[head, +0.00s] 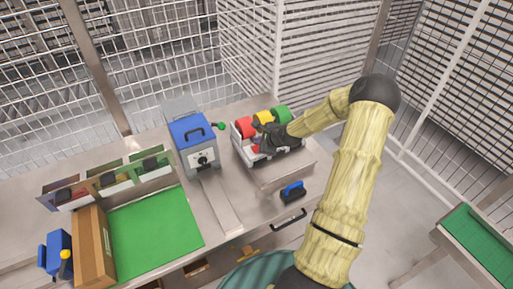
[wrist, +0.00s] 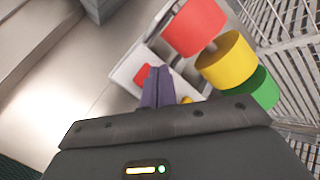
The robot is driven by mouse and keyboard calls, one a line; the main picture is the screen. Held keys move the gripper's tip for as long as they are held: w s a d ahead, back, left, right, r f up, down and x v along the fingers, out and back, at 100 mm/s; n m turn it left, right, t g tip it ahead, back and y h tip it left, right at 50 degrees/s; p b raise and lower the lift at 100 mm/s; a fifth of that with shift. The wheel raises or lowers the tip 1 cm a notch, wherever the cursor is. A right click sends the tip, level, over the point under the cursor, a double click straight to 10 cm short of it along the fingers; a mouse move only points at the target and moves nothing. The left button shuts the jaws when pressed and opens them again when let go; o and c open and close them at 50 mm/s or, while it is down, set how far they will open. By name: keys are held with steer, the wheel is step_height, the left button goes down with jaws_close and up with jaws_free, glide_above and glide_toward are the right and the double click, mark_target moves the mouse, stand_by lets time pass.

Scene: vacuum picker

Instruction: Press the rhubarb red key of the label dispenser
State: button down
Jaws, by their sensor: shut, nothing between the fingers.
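The label dispenser (wrist: 127,72) is a pale unit with a red roll (wrist: 194,27), a yellow roll (wrist: 226,61) and a green roll (wrist: 252,88) along one side. Its red key (wrist: 143,76) shows in the wrist view just left of my fingertips; a bit of red also shows in the head view (head: 256,149). A yellow key (wrist: 187,100) peeks out right of the fingers. My gripper (wrist: 157,72) is shut and empty, its purple fingers over the dispenser beside the red key. I cannot tell whether they touch it. My gripper hides part of the dispenser in the head view.
A blue-topped grey machine (head: 193,140) with a black knob stands left of the dispenser. A blue-handled tool (head: 292,191) lies near the bench front. A green mat (head: 155,222) and a cardboard box (head: 92,250) are at left. Mesh fencing (head: 190,60) stands behind the bench.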

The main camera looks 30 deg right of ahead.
stand_by(0.7)
steer(key=shift+f, duration=0.4)
steer(key=shift+f+b, duration=0.4)
steer(key=shift+f, duration=0.05)
stand_by(0.7)
stand_by(0.3)
steer(key=shift+r+p, duration=0.75)
steer(key=shift+r, duration=0.15)
steer(key=shift+r+p, duration=1.95)
steer(key=shift+r, duration=0.6)
